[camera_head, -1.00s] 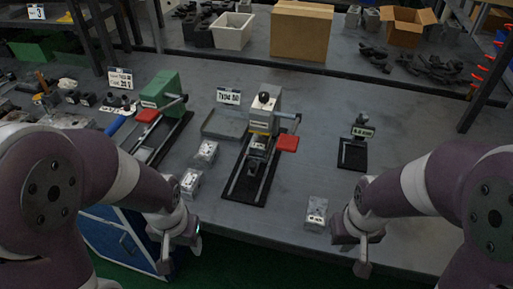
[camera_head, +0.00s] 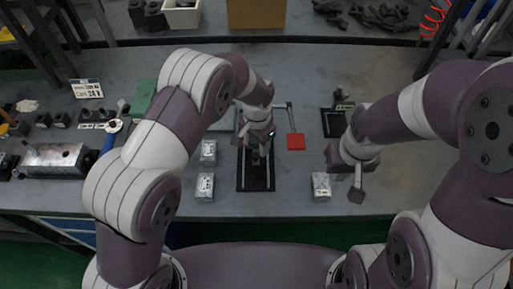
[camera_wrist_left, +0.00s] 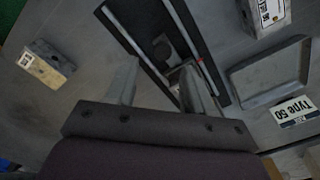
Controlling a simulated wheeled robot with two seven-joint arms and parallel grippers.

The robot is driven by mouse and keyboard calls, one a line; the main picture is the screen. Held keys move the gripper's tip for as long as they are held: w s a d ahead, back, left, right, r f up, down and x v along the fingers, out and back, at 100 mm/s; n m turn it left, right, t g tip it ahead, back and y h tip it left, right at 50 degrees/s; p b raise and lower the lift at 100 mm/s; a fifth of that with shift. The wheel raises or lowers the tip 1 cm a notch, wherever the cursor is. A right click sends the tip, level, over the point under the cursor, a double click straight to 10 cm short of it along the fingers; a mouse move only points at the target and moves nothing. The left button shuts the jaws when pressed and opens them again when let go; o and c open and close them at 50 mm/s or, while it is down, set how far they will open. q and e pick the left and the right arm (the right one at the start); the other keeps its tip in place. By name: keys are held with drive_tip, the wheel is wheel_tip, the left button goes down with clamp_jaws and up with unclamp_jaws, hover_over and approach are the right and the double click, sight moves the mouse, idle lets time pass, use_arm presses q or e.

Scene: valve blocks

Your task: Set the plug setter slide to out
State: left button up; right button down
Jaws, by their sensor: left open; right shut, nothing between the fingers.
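A press-like device with a black base (camera_head: 256,186), two pale rails and a red lever pad (camera_head: 296,142) stands mid-bench. Its label is hidden, so I cannot confirm it is the plug setter. My left gripper (camera_head: 256,144) is over it, covering its upper part. In the left wrist view the open fingers of my left gripper (camera_wrist_left: 160,88) point at the rails of the base (camera_wrist_left: 150,32); a dark block with a round hole (camera_wrist_left: 163,47) sits between the rails. I cannot tell whether the fingers touch anything. My right gripper (camera_head: 357,188) is shut and empty, off to the right.
Metal valve blocks stand left of the device, one nearer (camera_head: 204,187) and one farther (camera_head: 208,150), and another (camera_head: 321,186) to its right. A small black fixture (camera_head: 334,122) stands at right.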

sight(256, 155)
use_arm(q)
drive_tip(key=f, duration=0.4)
drive_tip(key=shift+w+a+f+p, duration=0.1)
drive_tip(key=shift+a+f+p, duration=0.2)
drive_tip(key=shift+a+f, duration=0.1)
drive_tip(key=shift+d+f, duration=0.25)
drive_tip(key=shift+f, duration=0.05)
use_arm(e)
drive_tip(key=shift+a+r, duration=0.15)
drive_tip(key=shift+r, duration=0.3)
drive_tip(key=shift+w, duration=0.1)
